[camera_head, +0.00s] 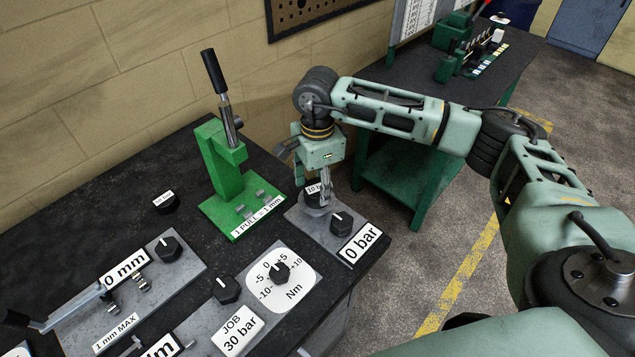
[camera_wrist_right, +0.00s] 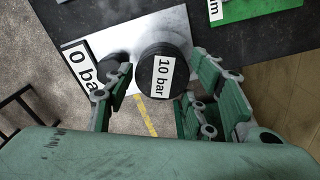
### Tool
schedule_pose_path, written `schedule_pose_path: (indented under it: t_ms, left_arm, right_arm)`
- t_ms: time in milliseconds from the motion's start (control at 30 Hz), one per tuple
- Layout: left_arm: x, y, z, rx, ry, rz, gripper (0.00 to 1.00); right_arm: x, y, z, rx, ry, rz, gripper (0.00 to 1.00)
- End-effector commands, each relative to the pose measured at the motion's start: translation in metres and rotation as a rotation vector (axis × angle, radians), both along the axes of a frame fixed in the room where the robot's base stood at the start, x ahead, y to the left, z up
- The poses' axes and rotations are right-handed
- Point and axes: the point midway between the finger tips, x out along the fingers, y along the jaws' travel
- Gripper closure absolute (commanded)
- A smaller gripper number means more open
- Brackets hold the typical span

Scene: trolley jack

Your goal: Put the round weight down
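The round weight, a black disc labelled "10 bar" (camera_wrist_right: 154,75), sits on the grey plate (camera_wrist_right: 118,38) with the "0 bar" sign. In the head view the weight (camera_head: 316,199) is partly hidden behind my fingers. My right gripper (camera_head: 312,187) points down over it. In the right wrist view its fingers (camera_wrist_right: 164,82) are spread on either side of the disc, with a gap showing at each side. Another black disc (camera_head: 166,203) with a small label I cannot read lies on the dark bench, left of the green press. My left gripper is not in view.
A black knob (camera_head: 341,223) stands beside the weight on the same plate. The green press (camera_head: 219,165) with its lever is close on the left. A Nm dial (camera_head: 281,272) and a "0 mm" unit (camera_head: 130,287) are nearer. A green bench (camera_head: 400,170) stands behind.

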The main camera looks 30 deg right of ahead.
Motion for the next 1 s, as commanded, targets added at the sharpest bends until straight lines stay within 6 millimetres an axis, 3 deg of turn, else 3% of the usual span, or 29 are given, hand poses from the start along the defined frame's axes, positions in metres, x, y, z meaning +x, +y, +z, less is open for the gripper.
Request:
schedule_pose_path:
  t_ms: [100,533,1000]
  left_arm:
    - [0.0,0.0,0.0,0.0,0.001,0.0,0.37]
    - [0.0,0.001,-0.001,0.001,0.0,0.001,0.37]
    - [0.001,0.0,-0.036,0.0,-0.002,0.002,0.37]
  right_arm:
    - [0.0,0.0,0.0,0.0,0.0,0.0,0.37]
    - [0.001,0.0,0.008,0.0,-0.002,-0.001,0.37]
    - [0.001,0.0,0.1,0.001,-0.005,0.0,0.37]
